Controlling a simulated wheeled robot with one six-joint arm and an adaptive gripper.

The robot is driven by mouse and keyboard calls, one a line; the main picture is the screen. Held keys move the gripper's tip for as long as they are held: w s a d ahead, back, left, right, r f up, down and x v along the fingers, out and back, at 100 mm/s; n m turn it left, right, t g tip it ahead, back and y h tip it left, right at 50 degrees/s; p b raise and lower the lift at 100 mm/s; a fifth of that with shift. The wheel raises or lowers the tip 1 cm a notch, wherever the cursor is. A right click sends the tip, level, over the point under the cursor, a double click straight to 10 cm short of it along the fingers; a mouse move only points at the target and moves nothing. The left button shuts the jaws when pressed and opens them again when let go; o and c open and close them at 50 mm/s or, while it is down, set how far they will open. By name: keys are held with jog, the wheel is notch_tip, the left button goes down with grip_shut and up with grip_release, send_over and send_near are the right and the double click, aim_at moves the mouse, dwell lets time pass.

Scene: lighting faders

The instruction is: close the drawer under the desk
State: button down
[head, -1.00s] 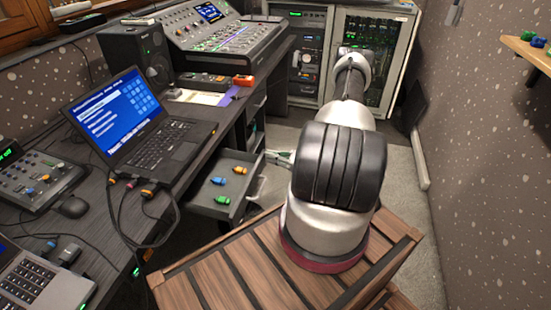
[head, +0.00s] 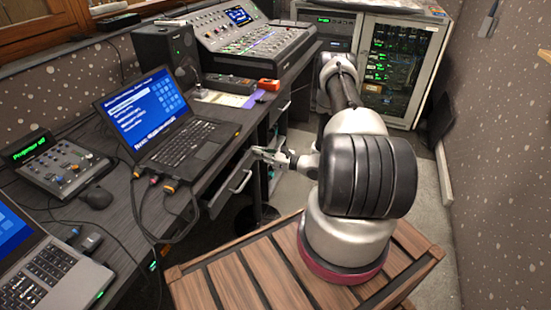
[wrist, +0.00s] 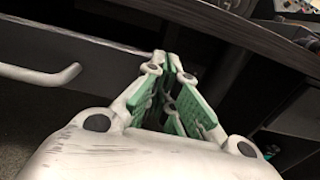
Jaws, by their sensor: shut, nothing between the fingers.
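The drawer (head: 226,188) is under the desk (head: 212,160), with its grey front and bar handle (head: 241,182) facing my arm. I cannot tell whether a small gap is left. In the wrist view the drawer front (wrist: 95,60) fills the left, with the handle (wrist: 45,77) at the far left. My gripper (head: 257,152) is shut and empty at the right end of the drawer front. Its fingertips (wrist: 166,62) point at the front, touching it or very near.
A laptop (head: 165,125), a mouse (head: 95,198) and cables lie on the desk. A mixing console (head: 255,40) and a speaker (head: 165,52) stand farther back. A slatted wooden platform (head: 250,275) lies beneath my arm. An equipment rack (head: 395,70) stands behind.

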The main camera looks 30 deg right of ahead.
jog(key=x, duration=0.8)
jog(key=shift+w+r, duration=0.1)
jog(key=v, duration=1.4)
jog(key=shift+f, duration=0.2)
